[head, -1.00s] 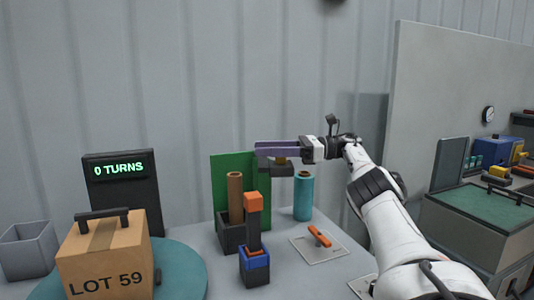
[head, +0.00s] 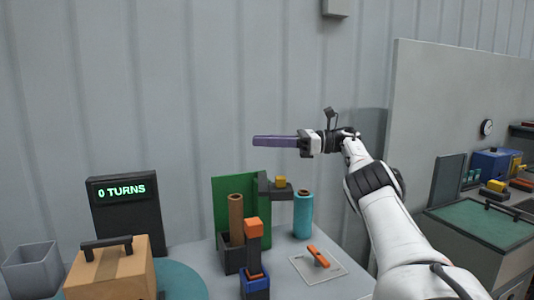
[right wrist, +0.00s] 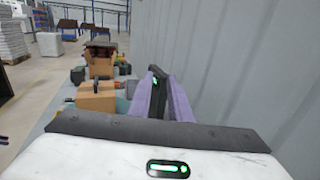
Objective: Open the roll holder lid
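A dark holder (head: 228,256) in the head view has a brown roll (head: 236,218) upright in it. A green panel (head: 222,200) stands upright behind the roll; I cannot tell whether it is the lid. A dark bracket (head: 283,194) with a yellow block (head: 280,182) on it stands at the panel's right edge. My right gripper (head: 255,141) has long purple fingers pointing left, above the panel and bracket and apart from both. In the right wrist view its fingers (right wrist: 166,98) look parted, with nothing held. My left gripper is not in view.
A teal roll (head: 303,215) stands right of the bracket. An orange-topped post (head: 253,240) stands in front of the holder. An orange handle (head: 318,256) lies on a pale plate. A "0 TURNS" display (head: 126,215) and a carton (head: 110,270) are at left. A grey partition (head: 430,110) rises at right.

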